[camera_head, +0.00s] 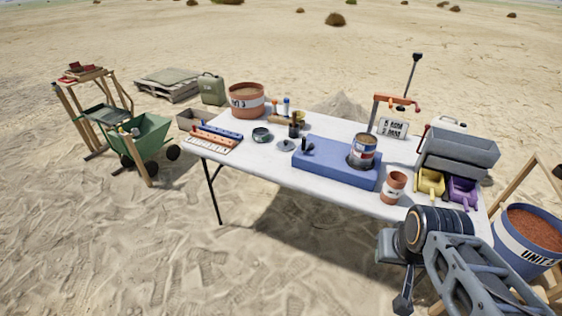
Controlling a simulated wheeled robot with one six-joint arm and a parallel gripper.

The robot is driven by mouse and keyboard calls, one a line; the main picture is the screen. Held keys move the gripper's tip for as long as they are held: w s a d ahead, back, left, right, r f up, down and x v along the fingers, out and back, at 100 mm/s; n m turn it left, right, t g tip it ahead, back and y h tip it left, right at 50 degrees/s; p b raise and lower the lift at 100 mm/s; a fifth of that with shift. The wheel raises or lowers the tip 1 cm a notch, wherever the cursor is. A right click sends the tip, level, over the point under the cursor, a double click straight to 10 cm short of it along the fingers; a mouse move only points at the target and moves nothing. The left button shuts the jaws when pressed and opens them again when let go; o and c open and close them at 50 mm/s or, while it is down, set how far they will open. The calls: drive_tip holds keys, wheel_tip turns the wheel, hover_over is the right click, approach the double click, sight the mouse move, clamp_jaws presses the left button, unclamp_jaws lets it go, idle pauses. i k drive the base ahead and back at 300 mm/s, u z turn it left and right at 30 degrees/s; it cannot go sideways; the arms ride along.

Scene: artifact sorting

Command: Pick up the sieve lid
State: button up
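A grey round disc with a small knob (286,145), which looks like the sieve lid, lies flat on the white table (250,168), just left of the blue box. A dark-rimmed round dish (261,134), perhaps the sieve, sits beside it to the left, apart from it. My arm comes in at the lower right. What seems to be my gripper (404,292) hangs low in front of the table's near right edge, far from the disc. Its fingers are too small and dark to tell whether they are open.
A terracotta pot (393,187) stands near the front edge. A large pot (246,99), small bottles and a dark cup (294,131) stand behind the disc. A green wheelbarrow (146,138) stands left.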

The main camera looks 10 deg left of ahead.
sight(283, 145)
drive_tip(key=z, duration=0.95)
drive_tip(key=k, duration=0.15)
drive_tip(key=u, duration=2.4)
drive_tip(key=i, duration=0.9)
drive_tip(key=u, duration=0.65)
drive_tip(key=i, duration=1.05)
drive_tip(key=z, duration=0.7)
drive_tip(key=i, duration=0.8)
drive_tip(key=z, duration=1.3)
drive_tip(key=i, duration=0.35)
drive_tip(key=z, duration=0.35)
